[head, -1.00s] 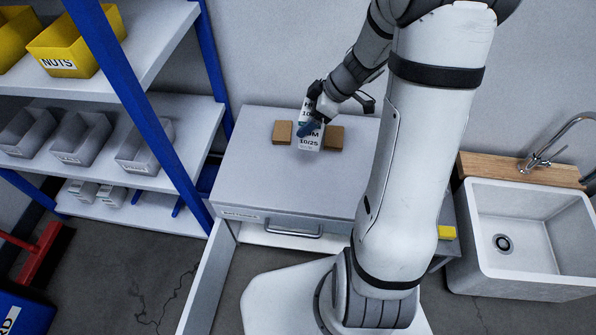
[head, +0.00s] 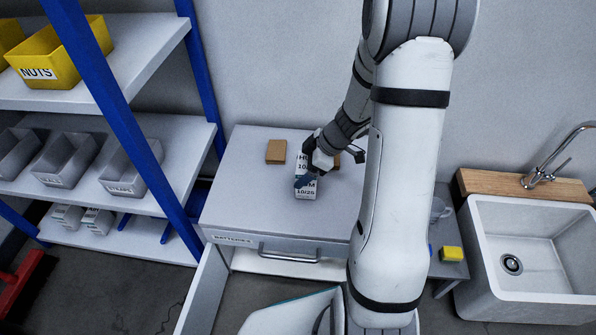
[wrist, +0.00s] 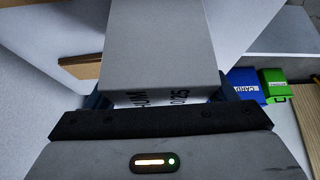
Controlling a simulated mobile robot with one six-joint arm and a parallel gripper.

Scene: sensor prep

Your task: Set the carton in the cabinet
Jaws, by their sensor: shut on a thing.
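My gripper (head: 307,181) is shut on a white carton (head: 306,192) with dark print including "10/25". The wrist view shows the carton (wrist: 160,45) between the fingers, its printed end facing the palm. My gripper is over the grey top of the cabinet (head: 245,195), whose drawer front is labelled "BATTERIES". I cannot tell how far the carton is above that top. Below the drawer the cabinet's door (head: 204,290) stands swung out, and a pale interior strip (head: 290,264) shows. My arm hides the cabinet's right side.
A blue-framed shelf with bins (head: 130,170) stands left. A sink (head: 530,245) and a small stand with a yellow sponge (head: 451,254) are right. The cabinet top's front left is clear.

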